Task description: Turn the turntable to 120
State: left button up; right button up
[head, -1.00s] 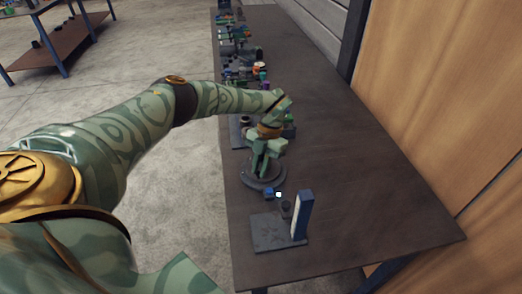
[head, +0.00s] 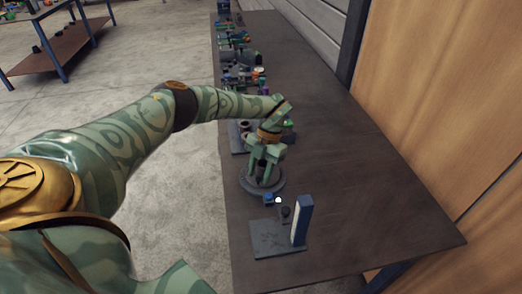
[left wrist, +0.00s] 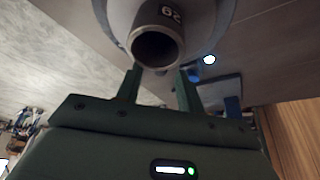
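The turntable (head: 279,186) is a dark round disc on the bench, below my left gripper in the head view. A short grey pipe (left wrist: 165,18) stands on it, and its round open end faces the left wrist camera with a small mark that I cannot read surely. My left gripper (head: 263,176) points down over the disc. In the left wrist view its two green fingers (left wrist: 158,80) are apart, with the pipe end just past their tips. Whether they touch the pipe is unclear. The turntable's angle cannot be read. My right gripper is not in view.
A small lit lamp (head: 278,200) sits by the disc's near edge. In front stands a plate (head: 268,240) with an upright blue-and-white block (head: 302,220). Several small parts crowd the bench's far left edge. The bench (head: 370,200) is clear on the right.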

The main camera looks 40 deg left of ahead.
pick_arm(q)
jog(key=v, duration=1.6)
jog(key=shift+w+r, duration=0.1)
